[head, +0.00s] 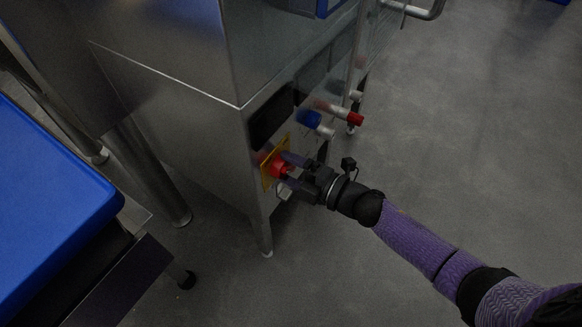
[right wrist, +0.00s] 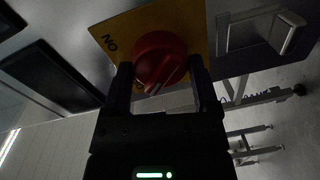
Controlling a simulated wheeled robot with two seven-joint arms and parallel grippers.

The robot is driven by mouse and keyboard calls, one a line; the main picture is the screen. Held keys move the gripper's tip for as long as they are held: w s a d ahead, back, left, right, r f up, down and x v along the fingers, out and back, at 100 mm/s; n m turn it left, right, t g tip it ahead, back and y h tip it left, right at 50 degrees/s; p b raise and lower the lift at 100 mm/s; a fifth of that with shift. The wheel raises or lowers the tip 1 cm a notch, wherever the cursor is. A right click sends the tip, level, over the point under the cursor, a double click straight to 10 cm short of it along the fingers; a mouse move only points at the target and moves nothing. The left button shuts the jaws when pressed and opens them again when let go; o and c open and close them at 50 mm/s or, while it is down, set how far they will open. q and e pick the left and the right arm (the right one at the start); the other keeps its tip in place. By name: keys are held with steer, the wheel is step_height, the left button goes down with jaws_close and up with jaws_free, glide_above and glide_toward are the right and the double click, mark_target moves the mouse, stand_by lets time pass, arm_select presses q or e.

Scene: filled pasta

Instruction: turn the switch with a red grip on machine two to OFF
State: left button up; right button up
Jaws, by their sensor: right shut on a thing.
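The switch with a red grip (head: 279,169) sits on a yellow plate (head: 267,176) low on the side of a steel machine (head: 190,120). In the right wrist view the round red grip (right wrist: 158,58) shows on the yellow plate (right wrist: 185,18), with the word ON at the grip's left. My right gripper (head: 287,170) is shut on the red grip, one finger on each side. The right wrist view shows the fingers (right wrist: 160,85) against it. An OFF mark is not readable. My left gripper is not in view.
Blue and red handles (head: 354,118) stick out of the machine just above my right gripper. A dark panel (head: 271,118) lies above the plate. A blue-topped surface (head: 45,205) stands at the left. The grey floor at the right is clear.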

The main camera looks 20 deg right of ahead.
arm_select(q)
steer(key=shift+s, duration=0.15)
arm_select(e)
steer(key=shift+f, duration=0.1)
steer(key=o, duration=1)
steer(key=shift+o, duration=0.6)
arm_select(q)
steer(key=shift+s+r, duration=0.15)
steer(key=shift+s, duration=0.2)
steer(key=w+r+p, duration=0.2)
steer(key=p, duration=0.1)
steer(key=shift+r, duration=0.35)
arm_select(e)
steer(key=v, duration=1)
